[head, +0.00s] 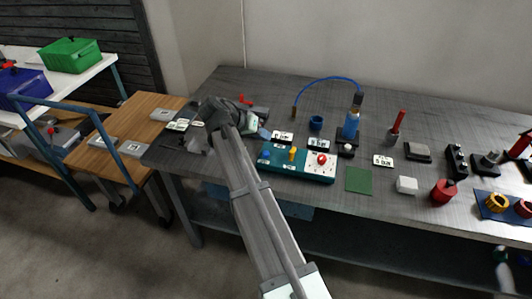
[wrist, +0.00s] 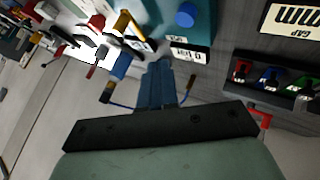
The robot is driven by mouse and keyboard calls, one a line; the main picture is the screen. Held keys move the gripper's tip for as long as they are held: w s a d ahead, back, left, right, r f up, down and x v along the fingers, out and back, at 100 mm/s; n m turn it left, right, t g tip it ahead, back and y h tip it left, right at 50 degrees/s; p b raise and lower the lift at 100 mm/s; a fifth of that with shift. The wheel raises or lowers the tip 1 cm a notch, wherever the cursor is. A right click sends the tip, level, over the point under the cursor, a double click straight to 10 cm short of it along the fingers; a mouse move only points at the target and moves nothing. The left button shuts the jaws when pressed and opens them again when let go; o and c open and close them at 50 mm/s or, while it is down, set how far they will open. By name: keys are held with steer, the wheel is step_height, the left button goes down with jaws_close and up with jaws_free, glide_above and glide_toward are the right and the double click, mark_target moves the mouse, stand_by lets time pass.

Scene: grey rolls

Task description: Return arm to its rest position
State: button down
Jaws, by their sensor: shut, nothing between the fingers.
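My arm reaches from the bottom of the head view up to the left part of the grey workbench (head: 345,118). In the wrist view my gripper (wrist: 158,72) shows two blue-grey fingers close together. It is shut and empty. The fingers are in front of a teal panel (wrist: 200,25) with a blue knob (wrist: 185,14). I cannot tell their height above the bench.
A black tray (wrist: 275,78) with coloured parts lies right of the fingers. A wooden table (head: 150,109) adjoins at left. A green mat (head: 358,180) lies bare.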

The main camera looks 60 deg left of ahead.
steer(key=shift+r, duration=0.55)
steer(key=shift+w, duration=0.1)
